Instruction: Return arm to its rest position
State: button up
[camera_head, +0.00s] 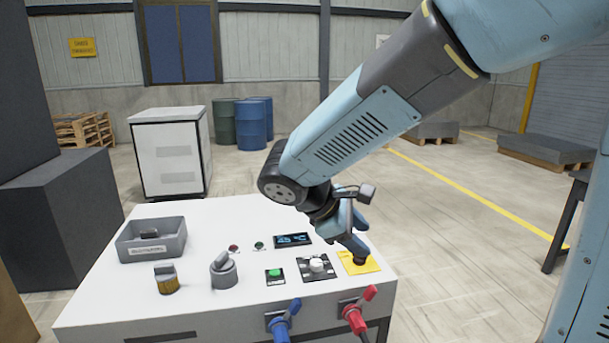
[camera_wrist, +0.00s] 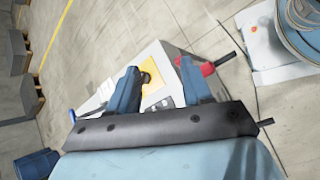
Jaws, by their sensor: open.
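My arm reaches in from the upper right in the head view, bent down over the white machine top (camera_head: 120,285). My gripper (camera_head: 358,235) is just above the front right corner of that top, over a yellow plate (camera_head: 347,262) with a dark button (camera_head: 360,259). In the wrist view my gripper (camera_wrist: 160,68) has its two blue fingers spread apart with nothing between them. The yellow plate (camera_wrist: 153,68) and dark button (camera_wrist: 145,78) show beyond the fingers, close to the left one. Whether a finger touches the button cannot be told.
The machine carries a grey bin (camera_head: 152,240), a grey knob (camera_head: 223,272), a green button (camera_head: 275,273), a white dial (camera_head: 317,265) and a display (camera_head: 292,240). Blue (camera_head: 281,325) and red (camera_head: 354,318) handles stick out in front.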

jog(key=s+d+r+m+t+y, duration=0.1)
jog(key=s+d+r+m+y, duration=0.2)
jog(key=s+d+m+y, duration=0.1)
jog(key=s+d+r+m+t+y, duration=0.1)
jog(key=s+d+r+m+y, duration=0.2)
jog(key=s+d+m, duration=0.4)
jog(key=shift+d+r+m+y, duration=0.3)
jog(key=shift+d+m+y, duration=0.5)
jog(key=shift+m, duration=1.1)
jog(key=shift+d, duration=0.2)
